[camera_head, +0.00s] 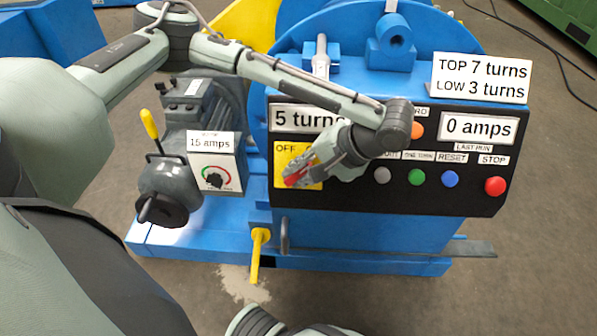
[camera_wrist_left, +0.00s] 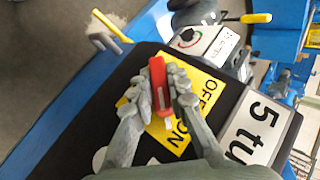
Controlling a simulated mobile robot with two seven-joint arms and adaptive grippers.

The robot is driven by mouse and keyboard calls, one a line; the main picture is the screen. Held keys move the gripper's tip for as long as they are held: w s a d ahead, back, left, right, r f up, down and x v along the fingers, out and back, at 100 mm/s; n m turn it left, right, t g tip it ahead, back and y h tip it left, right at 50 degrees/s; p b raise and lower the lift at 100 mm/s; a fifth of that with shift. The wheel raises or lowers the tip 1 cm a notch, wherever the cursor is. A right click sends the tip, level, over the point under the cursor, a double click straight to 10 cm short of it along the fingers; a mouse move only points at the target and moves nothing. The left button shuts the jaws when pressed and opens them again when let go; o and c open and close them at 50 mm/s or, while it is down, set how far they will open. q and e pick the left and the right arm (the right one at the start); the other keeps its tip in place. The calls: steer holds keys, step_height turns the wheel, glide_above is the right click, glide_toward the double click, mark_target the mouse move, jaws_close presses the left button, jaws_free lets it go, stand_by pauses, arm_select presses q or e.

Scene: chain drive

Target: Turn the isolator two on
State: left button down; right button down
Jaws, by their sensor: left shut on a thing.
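The isolator's yellow plate (camera_head: 284,156) is at the left of the black control panel, with OFF showing at its top left. In the left wrist view the plate (camera_wrist_left: 205,80) shows both OFF and ON. The red handle (camera_head: 293,180) is mostly covered by my left gripper (camera_head: 301,170) in the head view. In the left wrist view the red handle (camera_wrist_left: 158,85) stands between the fingers of my left gripper (camera_wrist_left: 160,95), which is shut on it. I cannot tell clearly which position the handle points to. My right gripper is not in view.
The panel has grey, green (camera_head: 416,177), blue (camera_head: 450,179) and red STOP (camera_head: 495,186) buttons close to my left wrist. A 15 amps dial box (camera_head: 212,165) stands to the left. A yellow lever (camera_head: 256,262) sticks out below the panel.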

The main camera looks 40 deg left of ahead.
arm_select(q)
steer(key=c, duration=1.5)
jaws_free()
steer(key=shift+r, duration=0.1)
steer(key=v, duration=1.2)
steer(key=shift+s, duration=0.15)
